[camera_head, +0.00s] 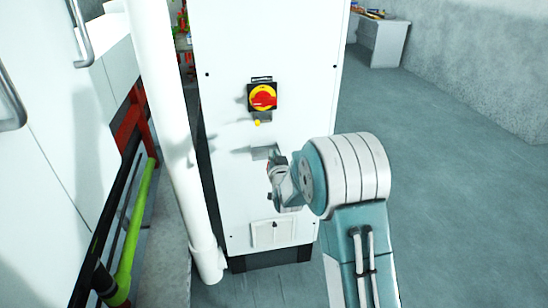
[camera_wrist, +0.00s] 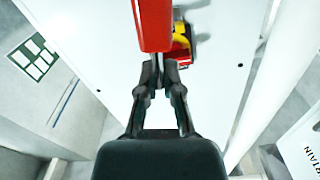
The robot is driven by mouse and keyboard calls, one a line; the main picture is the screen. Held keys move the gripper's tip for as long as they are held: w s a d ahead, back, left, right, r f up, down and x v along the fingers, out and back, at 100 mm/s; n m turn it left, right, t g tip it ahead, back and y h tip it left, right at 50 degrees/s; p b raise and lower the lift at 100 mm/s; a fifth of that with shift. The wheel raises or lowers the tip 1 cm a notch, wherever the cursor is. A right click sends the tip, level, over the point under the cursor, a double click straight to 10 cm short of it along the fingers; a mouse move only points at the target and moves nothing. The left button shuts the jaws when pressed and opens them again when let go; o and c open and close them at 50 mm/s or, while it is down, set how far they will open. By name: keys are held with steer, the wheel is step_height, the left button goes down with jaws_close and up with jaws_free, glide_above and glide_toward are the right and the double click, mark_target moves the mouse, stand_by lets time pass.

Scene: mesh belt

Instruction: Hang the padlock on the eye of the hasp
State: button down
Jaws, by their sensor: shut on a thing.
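In the wrist view, my gripper (camera_wrist: 160,72) is shut on a red block, the padlock (camera_wrist: 155,25). The padlock reaches up out of the frame, and its shackle cannot be made out. A red and yellow rotary switch (camera_head: 262,97) on a black plate is on the white cabinet front. In the wrist view the switch (camera_wrist: 184,45) shows partly behind and right of the padlock. A small yellow spot (camera_head: 257,122) sits below the switch in the head view. I cannot clearly make out the hasp's eye. In the head view my wrist is below the switch, with the fingers hard to see.
The white cabinet (camera_head: 225,50) stands upright, with a small panel (camera_head: 273,233) low on its front. A white pipe (camera_head: 165,120) runs down its left side. Left of that are red, green and black rails (camera_head: 130,230). Grey floor (camera_head: 450,180) is clear to the right.

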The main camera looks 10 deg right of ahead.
steer(key=w, duration=1.1)
stand_by(1.6)
step_height(320, 180, up, 6)
steer(key=d, duration=0.2)
stand_by(1.2)
steer(key=shift+f, duration=0.15)
stand_by(0.4)
steer(key=shift+w, duration=0.95)
steer(key=shift+w, duration=0.1)
steer(key=shift+w, duration=1.4)
steer(key=shift+f, duration=0.1)
